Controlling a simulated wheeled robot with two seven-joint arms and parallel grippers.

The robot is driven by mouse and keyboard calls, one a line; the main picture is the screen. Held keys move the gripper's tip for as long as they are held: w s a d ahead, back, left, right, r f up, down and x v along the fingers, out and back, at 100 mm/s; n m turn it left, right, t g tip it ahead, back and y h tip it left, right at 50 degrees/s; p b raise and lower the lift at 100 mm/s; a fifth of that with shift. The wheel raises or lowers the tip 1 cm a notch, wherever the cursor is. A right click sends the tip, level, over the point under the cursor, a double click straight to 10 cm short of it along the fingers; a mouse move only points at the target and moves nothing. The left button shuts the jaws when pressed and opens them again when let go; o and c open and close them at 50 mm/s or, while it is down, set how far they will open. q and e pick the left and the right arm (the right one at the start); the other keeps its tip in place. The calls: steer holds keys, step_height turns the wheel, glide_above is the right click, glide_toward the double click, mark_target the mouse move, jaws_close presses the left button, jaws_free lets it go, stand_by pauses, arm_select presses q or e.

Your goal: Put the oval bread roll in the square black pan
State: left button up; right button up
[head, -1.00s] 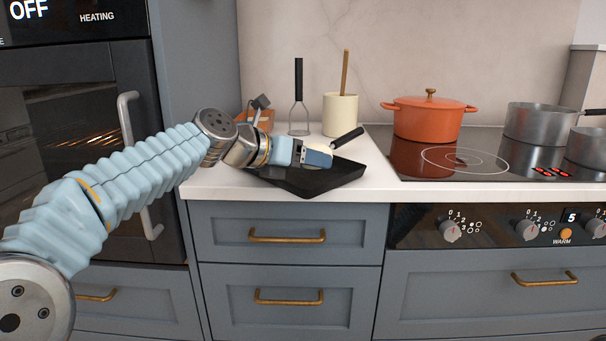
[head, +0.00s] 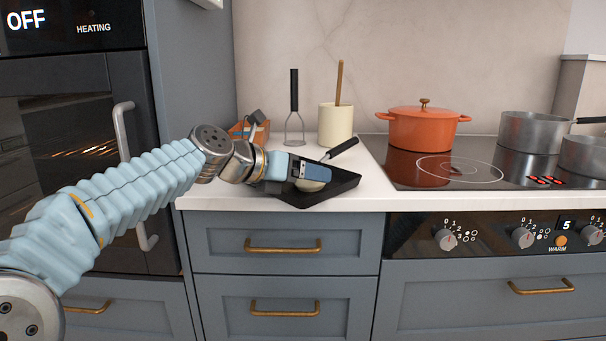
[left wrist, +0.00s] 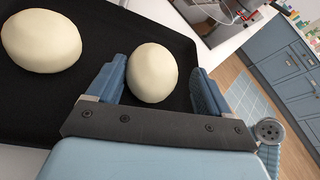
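The square black pan (head: 345,183) lies on the counter, seen as a dark flat shape with a raised rim. In the left wrist view, its dark floor (left wrist: 50,105) carries two smooth, pale rolls. One roll (left wrist: 152,73), slightly egg-shaped, sits between the fingers of my left gripper (left wrist: 158,88). The other, a wider oval roll (left wrist: 41,41), lies apart at upper left. My left gripper (head: 312,171) is low over the pan; its fingers are spread, with a gap on the right side of the roll. A pale roll (head: 311,186) shows under it in the head view. My right gripper is not in view.
A black handle (head: 342,148) slants up behind the pan. An orange pot (head: 422,130) and steel pans (head: 530,132) are on the hob at right.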

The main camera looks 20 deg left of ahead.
arm_select(q)
steer(key=shift+f, duration=0.35)
steer(key=shift+w+a+r, duration=0.1)
steer(key=shift+r, duration=0.05)
steer(key=r+p+v, duration=0.1)
steer(key=v, duration=1.1)
steer(key=shift+r, duration=0.2)
